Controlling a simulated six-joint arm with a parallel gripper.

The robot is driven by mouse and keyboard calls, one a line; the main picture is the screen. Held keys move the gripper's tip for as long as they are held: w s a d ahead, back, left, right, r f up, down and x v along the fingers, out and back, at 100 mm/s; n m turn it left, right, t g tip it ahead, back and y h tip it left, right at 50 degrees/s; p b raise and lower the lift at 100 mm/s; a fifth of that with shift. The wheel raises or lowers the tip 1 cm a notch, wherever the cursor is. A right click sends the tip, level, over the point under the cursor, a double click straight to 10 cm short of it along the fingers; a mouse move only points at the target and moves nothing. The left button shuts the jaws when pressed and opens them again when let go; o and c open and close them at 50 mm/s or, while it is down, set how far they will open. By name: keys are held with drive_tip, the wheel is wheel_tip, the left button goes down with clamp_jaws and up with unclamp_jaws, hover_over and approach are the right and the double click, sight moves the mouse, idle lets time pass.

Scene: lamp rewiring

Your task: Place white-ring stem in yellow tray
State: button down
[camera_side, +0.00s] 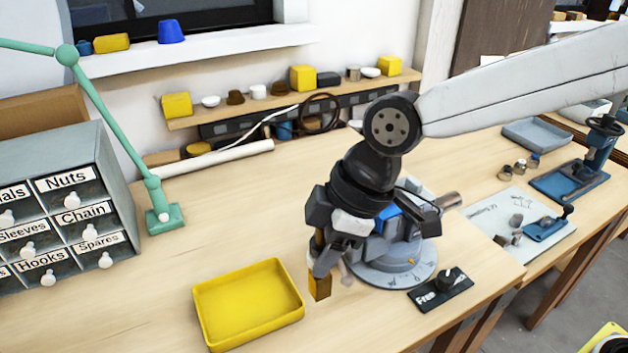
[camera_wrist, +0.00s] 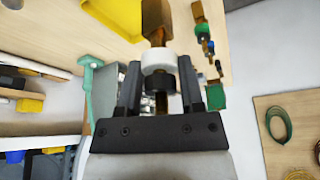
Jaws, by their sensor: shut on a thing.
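The yellow tray (camera_side: 249,302) is empty on the bench, left of my gripper in the side view. Part of it shows at the top left of the wrist view (camera_wrist: 118,14). My gripper (camera_wrist: 159,88) is shut on the white-ring stem (camera_wrist: 157,62), which has a white collar, a dark band and a brass-coloured body. In the side view my gripper (camera_side: 335,262) points down, with the stem's brass end (camera_side: 320,287) just right of the tray. My fingers partly hide the stem there, and I cannot tell its exact height above the bench.
A round grey turntable (camera_side: 395,265) stands close behind and right of my gripper. A black plate marked "Free" (camera_side: 440,291) lies to its right. More stems, some with green rings (camera_wrist: 202,29), show in the wrist view.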

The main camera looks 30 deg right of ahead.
drive_tip(key=shift+w+f, duration=0.1)
drive_tip(key=shift+f, duration=0.05)
drive_tip(key=w+a+f, duration=0.8)
drive_tip(key=w+f, duration=0.1)
drive_tip(key=w, duration=0.1)
drive_tip(key=shift+w, duration=0.4)
idle(0.4)
drive_tip(key=shift+f, duration=0.15)
drive_tip(key=shift+w+a+f, duration=0.1)
drive_tip(key=shift+w+f, duration=0.05)
drive_tip(key=shift+f, duration=0.75)
drive_tip(key=shift+w+f, duration=0.1)
drive_tip(key=shift+f, duration=0.8)
drive_tip(key=shift+f, duration=0.15)
